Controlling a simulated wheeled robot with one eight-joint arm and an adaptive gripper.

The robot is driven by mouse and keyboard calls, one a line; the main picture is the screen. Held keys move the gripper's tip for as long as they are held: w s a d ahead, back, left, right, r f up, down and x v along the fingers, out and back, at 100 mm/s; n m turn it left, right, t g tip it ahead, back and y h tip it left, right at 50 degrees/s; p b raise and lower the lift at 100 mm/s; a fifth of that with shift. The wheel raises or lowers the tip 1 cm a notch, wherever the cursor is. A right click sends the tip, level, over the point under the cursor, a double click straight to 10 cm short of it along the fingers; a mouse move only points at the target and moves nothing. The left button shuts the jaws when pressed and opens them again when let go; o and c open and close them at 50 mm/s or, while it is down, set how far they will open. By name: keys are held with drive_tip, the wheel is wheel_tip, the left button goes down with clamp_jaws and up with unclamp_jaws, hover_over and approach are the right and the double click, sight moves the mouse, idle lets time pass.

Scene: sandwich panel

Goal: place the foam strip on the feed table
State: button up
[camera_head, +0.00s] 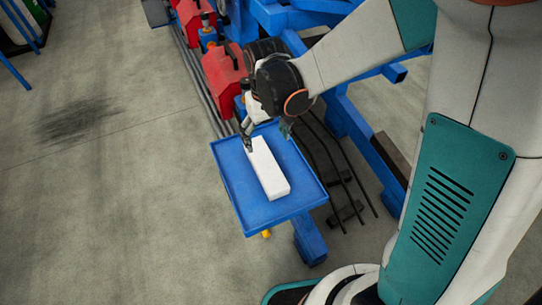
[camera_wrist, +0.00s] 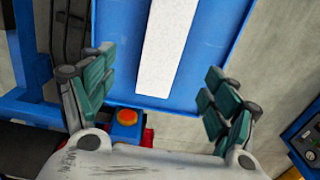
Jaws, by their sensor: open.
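The foam strip (camera_head: 267,168) is a long white block lying on the blue feed table (camera_head: 236,182), set lengthwise on its tray-like top. In the wrist view the strip (camera_wrist: 167,47) runs up from the middle of the picture, flat on the blue surface (camera_wrist: 212,62). My gripper (camera_head: 246,136) is at the far end of the strip in the head view. In the wrist view my gripper (camera_wrist: 160,95) has its green-padded fingers spread wide, one on each side of the strip's near end, with nothing between the pads. The fingers look apart from the strip.
Red machine units (camera_head: 222,68) and blue framework (camera_head: 352,125) stand beyond and right of the table. An orange-red button on a blue box (camera_wrist: 127,117) sits just off the table edge in the wrist view. Open concrete floor (camera_head: 110,190) lies to the left.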

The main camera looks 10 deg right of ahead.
sight(265, 163)
wheel_tip(265, 163, down, 8)
drive_tip(key=shift+r+b, duration=0.1)
drive_tip(key=shift+b, duration=1.15)
drive_tip(key=shift+s+a+f+b, duration=0.15)
drive_tip(key=shift+f+b, duration=0.55)
drive_tip(key=shift+f, duration=0.7)
drive_tip(key=shift+s+a+f+b, duration=0.15)
drive_tip(key=shift+f+b, duration=0.5)
drive_tip(key=shift+f, duration=0.7)
drive_tip(key=shift+r, duration=0.1)
drive_tip(key=c, duration=1.2)
